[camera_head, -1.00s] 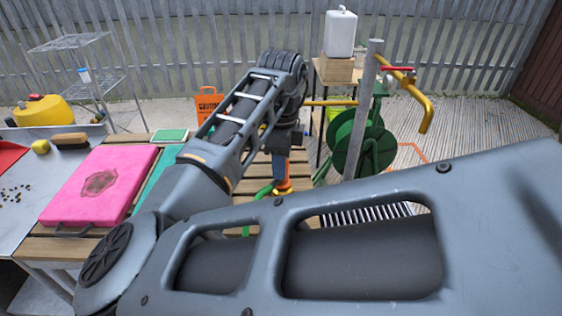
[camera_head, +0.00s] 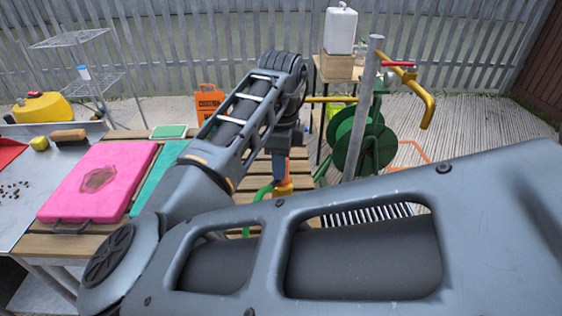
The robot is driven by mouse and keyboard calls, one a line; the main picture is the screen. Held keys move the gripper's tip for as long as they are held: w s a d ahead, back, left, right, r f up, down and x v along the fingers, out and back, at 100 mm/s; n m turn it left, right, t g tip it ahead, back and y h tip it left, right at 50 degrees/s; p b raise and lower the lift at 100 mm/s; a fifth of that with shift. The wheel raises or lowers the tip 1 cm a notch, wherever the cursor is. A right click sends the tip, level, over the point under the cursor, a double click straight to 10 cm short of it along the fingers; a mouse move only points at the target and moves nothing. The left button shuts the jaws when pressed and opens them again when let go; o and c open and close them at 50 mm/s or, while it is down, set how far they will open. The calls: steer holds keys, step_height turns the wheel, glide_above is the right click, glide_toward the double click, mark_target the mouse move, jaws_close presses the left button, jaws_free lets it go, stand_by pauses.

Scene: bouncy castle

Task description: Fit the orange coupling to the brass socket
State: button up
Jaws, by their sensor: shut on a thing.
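My gripper (camera_head: 283,162) hangs at the end of my arm, over the slatted wooden bench. It is shut on the orange coupling (camera_head: 284,187), which has a green hose (camera_head: 262,192) running off to the left. The fingers are small and partly hidden by my arm. A yellow-brass tap with a curved spout (camera_head: 429,108) and a red lever stands at the right on a grey post. The gripper is well to the left of it and lower in the picture. I cannot make out a separate brass socket; the spout's open end points down.
A grey post (camera_head: 362,120) and a green hose reel (camera_head: 346,140) stand between my gripper and the tap. An orange sign (camera_head: 208,103) and a white jerrycan (camera_head: 340,31) are behind. My arm hides much of the foreground.

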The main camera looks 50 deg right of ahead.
steer(key=o, duration=1.1)
steer(key=shift+c, duration=0.2)
step_height(320, 180, up, 8)
steer(key=shift+f, duration=0.1)
